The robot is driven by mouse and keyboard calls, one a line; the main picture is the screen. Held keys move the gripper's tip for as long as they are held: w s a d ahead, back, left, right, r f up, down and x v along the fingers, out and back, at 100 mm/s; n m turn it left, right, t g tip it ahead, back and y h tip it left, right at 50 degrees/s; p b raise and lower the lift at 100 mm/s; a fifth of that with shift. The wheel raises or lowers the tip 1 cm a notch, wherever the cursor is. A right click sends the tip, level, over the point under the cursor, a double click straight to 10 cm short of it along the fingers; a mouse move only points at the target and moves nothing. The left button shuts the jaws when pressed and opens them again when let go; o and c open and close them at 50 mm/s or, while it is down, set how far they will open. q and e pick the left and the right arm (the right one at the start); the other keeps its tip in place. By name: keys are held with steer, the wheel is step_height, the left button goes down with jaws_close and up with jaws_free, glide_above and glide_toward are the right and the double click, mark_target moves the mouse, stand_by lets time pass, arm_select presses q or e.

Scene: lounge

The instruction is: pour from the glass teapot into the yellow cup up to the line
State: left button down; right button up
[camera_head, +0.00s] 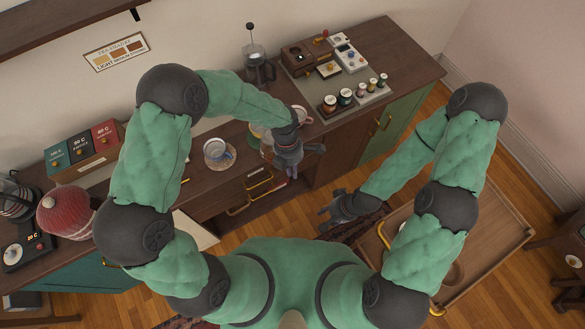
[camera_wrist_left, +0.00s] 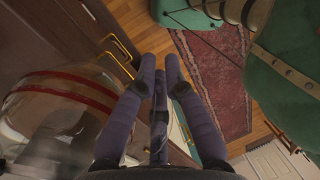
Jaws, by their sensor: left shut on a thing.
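My left gripper (camera_head: 291,168) is at the front edge of the sideboard. In the left wrist view its fingers (camera_wrist_left: 162,68) are shut around a slim dark bar, seemingly the handle of the glass teapot. The clear teapot (camera_wrist_left: 45,115) with red bands fills the left of that view. In the head view the teapot (camera_head: 267,147) is mostly hidden beside the gripper. A small yellow-green rim (camera_head: 256,130), perhaps the yellow cup, shows just behind it; its line and fill level cannot be seen. My right gripper (camera_head: 335,211) hangs open and empty in front of the sideboard.
A patterned cup on a saucer (camera_head: 218,153) stands left of the teapot, a pink cup (camera_head: 302,116) to its right. A French press (camera_head: 258,66) and a tray with several jars (camera_head: 361,98) stand farther back. A wooden trolley (camera_head: 490,235) is at right.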

arm_select(q)
steer(key=shift+r+g+h+p, duration=0.3)
steer(key=shift+r+g+p, duration=0.1)
steer(key=shift+r+p, duration=0.75)
stand_by(1.7)
steer(key=shift+r+p, duration=0.7)
steer(key=shift+r, duration=0.2)
steer(key=shift+r, duration=0.1)
stand_by(2.1)
steer(key=shift+w+r+p, duration=0.1)
steer(key=shift+r+p, duration=0.15)
steer(key=shift+p, duration=0.05)
stand_by(1.6)
